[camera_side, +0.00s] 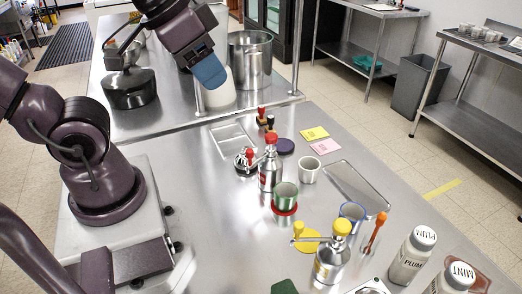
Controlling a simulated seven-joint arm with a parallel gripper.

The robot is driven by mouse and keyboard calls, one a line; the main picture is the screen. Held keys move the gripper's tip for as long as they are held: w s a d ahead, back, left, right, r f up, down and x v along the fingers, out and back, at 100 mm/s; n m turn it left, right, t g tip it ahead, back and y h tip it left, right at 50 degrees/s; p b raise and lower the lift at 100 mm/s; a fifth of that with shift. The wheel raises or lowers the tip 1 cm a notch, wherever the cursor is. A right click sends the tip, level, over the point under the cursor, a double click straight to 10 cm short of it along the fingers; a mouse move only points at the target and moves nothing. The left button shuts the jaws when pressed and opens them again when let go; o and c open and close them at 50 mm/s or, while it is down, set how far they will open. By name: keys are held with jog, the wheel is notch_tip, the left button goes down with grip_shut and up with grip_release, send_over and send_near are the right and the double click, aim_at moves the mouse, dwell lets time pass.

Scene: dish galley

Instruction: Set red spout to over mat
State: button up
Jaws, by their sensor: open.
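A metal pump bottle (270,174) with a red knob stands upright near the table's middle. Its thin spout appears to point left, toward a small cluttered item with a red top (245,158). Which piece is the mat is not clear: a dark purple disc (285,146) lies behind the bottle, and a red disc (285,210) lies in front, under a green cup (284,193). My gripper (211,77) is high at the upper left of the bottle, apart from it and open; its fingertips are hard to make out.
A second pump bottle (330,264) with a yellow knob has its spout pointing left. Nearby are a white cup (308,170), a blue-rimmed cup (351,215), an orange-topped tool (376,232) and a PLUM bottle (411,256). A large pot (250,60) stands behind.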

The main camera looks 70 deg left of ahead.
jog(key=w+d+f+m+g, duration=0.1)
jog(key=d+f+m+g, duration=0.35)
jog(key=f, duration=0.35)
jog(key=m+t+y, duration=0.5)
jog(key=m+y, duration=1.2)
send_near(250, 152)
jog(key=x, duration=1)
jog(key=shift+w+a, duration=0.1)
jog(key=shift+a, duration=0.2)
jog(key=shift+c, duration=0.4)
grip_shut()
